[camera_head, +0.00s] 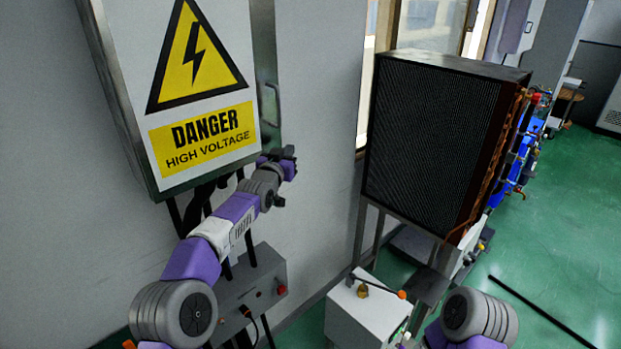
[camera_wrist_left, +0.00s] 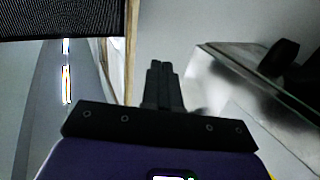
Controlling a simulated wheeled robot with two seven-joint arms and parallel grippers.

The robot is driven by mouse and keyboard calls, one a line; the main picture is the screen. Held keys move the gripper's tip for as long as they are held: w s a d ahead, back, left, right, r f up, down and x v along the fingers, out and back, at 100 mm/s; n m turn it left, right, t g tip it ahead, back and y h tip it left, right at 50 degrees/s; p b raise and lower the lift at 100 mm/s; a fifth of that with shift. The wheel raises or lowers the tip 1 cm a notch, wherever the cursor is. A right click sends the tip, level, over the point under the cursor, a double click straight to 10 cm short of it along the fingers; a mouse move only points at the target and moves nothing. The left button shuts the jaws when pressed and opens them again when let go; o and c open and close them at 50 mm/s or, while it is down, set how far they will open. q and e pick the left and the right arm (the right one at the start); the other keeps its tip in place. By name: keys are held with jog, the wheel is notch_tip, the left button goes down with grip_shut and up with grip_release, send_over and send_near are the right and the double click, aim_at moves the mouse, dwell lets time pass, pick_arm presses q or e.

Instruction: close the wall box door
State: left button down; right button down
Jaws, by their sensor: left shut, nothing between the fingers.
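The wall box (camera_head: 130,120) hangs on the wall at the upper left of the head view, with a yellow high-voltage warning sign on its white face. A narrow, shiny metal strip with a handle (camera_head: 275,104) runs along its right side; I cannot tell how far the door stands open. My left gripper (camera_head: 288,162) is just below and right of the box's lower right corner, shut and empty. Its closed fingers also show in the left wrist view (camera_wrist_left: 163,85), left of a shiny panel (camera_wrist_left: 235,95). Whether it touches the box is unclear. My right gripper is out of view.
A large dark mesh-fronted unit (camera_head: 430,140) stands to the right, on a frame. A grey control box (camera_head: 250,290) with a red button is below the wall box. A white box (camera_head: 365,315) stands at the bottom middle.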

pick_arm(q)
jog(key=s+d+b, duration=0.3)
jog(key=s+d, duration=0.4)
jog(key=s+a+f+n+g+y, duration=0.1)
jog(key=a+f+g, duration=0.15)
jog(key=f, duration=1.05)
jog(key=s+a+f+n+g+y, duration=0.15)
jog(key=a+f, duration=0.25)
jog(key=f, duration=0.8)
jog(key=s+a+f+g, duration=0.2)
jog(key=s+f, duration=0.2)
jog(key=f, duration=0.4)
jog(key=s+a+f+g, duration=0.25)
jog(key=s+f, duration=0.25)
jog(key=f, duration=0.3)
jog(key=s+f+n+g, duration=0.1)
jog(key=s+f, duration=0.4)
jog(key=s, duration=0.6)
jog(key=s+f+n+g, duration=0.1)
jog(key=s+f+g, duration=0.3)
jog(key=s, duration=0.7)
jog(key=s+f+n+g+h, duration=0.1)
jog(key=s+f+g, duration=0.2)
jog(key=s+f, duration=0.4)
jog(key=s, duration=0.4)
jog(key=shift+a+n+b, duration=0.35)
jog(key=shift+a, duration=0.05)
